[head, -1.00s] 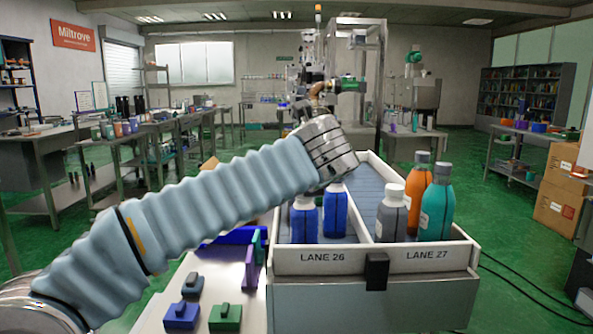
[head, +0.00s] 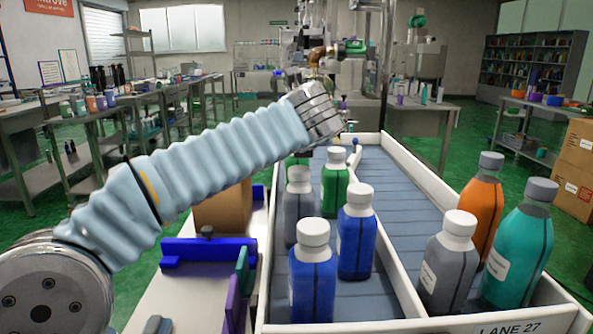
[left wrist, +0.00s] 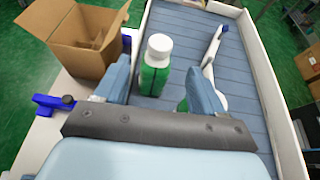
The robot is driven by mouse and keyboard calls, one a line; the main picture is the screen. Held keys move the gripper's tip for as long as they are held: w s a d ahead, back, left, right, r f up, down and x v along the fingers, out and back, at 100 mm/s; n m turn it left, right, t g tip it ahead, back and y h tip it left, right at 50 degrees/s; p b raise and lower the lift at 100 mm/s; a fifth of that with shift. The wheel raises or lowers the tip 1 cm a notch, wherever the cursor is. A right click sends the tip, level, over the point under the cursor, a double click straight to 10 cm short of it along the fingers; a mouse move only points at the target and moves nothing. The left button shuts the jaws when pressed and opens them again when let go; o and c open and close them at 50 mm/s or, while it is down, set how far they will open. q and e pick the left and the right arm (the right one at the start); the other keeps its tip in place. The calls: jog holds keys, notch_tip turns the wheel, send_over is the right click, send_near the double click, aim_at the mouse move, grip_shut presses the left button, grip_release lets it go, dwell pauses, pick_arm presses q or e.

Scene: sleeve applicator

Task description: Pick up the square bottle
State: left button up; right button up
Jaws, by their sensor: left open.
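Several white-capped or grey-capped bottles stand upright in the conveyor lanes; I cannot tell surely which one is square. On the left lane are a front blue bottle (head: 312,275), a second blue bottle (head: 356,240), a grey bottle (head: 298,208) and a green bottle (head: 335,185), with another green one partly hidden behind. In the left wrist view a green bottle (left wrist: 155,78) with a white cap shows between the fingers of my open left gripper (left wrist: 158,68). Another green bottle is mostly hidden behind the right finger. In the head view the fingers are hidden; only the arm's metal wrist shows above the lane.
The right lane holds a grey bottle (head: 448,265), an orange bottle (head: 482,210) and a teal bottle (head: 518,250). White walls edge the lanes. An open cardboard box (left wrist: 75,40) and a blue fixture (head: 205,250) stand left of the conveyor.

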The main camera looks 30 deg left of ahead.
pick_arm(q)
jog(key=x, duration=0.9)
jog(key=shift+w+a+f+p, duration=0.1)
jog(key=shift+w+a+p, duration=0.1)
jog(key=shift+w+p, duration=0.15)
grip_shut()
